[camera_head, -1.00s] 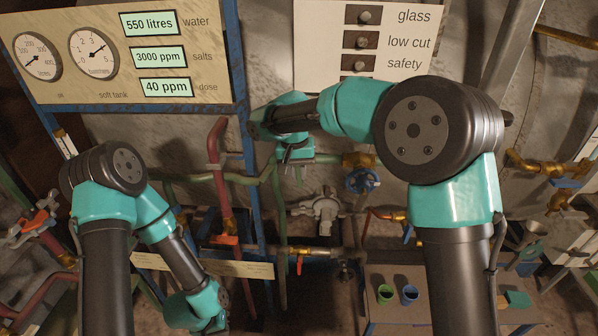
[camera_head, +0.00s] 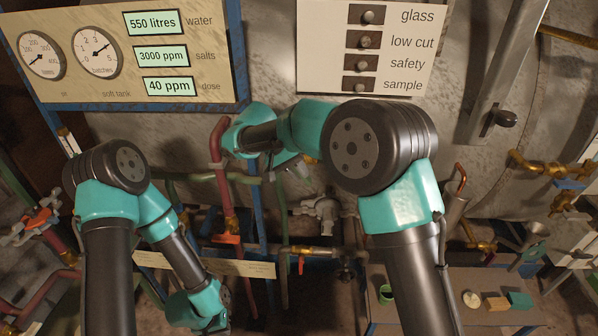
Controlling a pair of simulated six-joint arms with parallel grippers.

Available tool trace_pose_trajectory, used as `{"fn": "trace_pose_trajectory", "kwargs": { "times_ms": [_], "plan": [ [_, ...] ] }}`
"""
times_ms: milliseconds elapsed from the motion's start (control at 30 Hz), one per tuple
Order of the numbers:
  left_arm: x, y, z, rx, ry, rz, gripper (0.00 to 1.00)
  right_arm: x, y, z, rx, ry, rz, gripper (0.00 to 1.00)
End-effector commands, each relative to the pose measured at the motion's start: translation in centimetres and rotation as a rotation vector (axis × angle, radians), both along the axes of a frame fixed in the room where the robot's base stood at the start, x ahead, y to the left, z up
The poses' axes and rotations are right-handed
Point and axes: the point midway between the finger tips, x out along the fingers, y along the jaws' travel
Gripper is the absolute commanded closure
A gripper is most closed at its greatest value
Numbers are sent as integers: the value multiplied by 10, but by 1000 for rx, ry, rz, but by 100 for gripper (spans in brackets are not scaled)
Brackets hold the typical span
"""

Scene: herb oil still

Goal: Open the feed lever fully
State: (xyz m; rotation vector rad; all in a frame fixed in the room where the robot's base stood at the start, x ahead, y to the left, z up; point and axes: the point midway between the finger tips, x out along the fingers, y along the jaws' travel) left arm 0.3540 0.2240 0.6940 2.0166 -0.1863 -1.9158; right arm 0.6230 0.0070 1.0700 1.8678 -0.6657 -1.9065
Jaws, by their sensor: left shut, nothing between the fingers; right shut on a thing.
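I cannot make out which handle is the feed lever; no readable label names it. My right gripper (camera_head: 291,163) is by the pipework in front of the tank, below the switch panel, mostly hidden by its own wrist. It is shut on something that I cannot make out. My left gripper (camera_head: 213,322) is low at the bottom edge, left of centre, shut and empty; its fingertips hardly show. An orange-red valve handle (camera_head: 227,239) sits on the red pipe between the arms. A small red lever (camera_head: 300,264) hangs below the brass pipe.
A gauge board (camera_head: 120,92) is at the upper left and a switch panel (camera_head: 385,73) at the top. Red pipe (camera_head: 217,150) and green pipe (camera_head: 180,178) run close to my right wrist. A bench (camera_head: 450,283) with small cups and blocks is at the lower right.

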Motion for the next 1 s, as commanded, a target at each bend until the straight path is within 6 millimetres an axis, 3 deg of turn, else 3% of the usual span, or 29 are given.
{"fn": "trace_pose_trajectory", "kwargs": {
  "times_ms": [267, 300, 533, 1000],
  "plan": [
    [0, 0, 0, 0, 0, 0, 100, 0, 0, 1, 0, -1, -1, 100],
    [0, 0, 0, 0, 0, 0, 100, 0, 0, 1, 0, -1, -1, 82],
    [0, 0, 0, 0, 0, 0, 100, 0, 0, 0, 1, 0, 0, 60],
    [0, 0, 0, 0, 0, 0, 100, 1, 9, 11, 1, -2, 1, 60]
  ]
}}
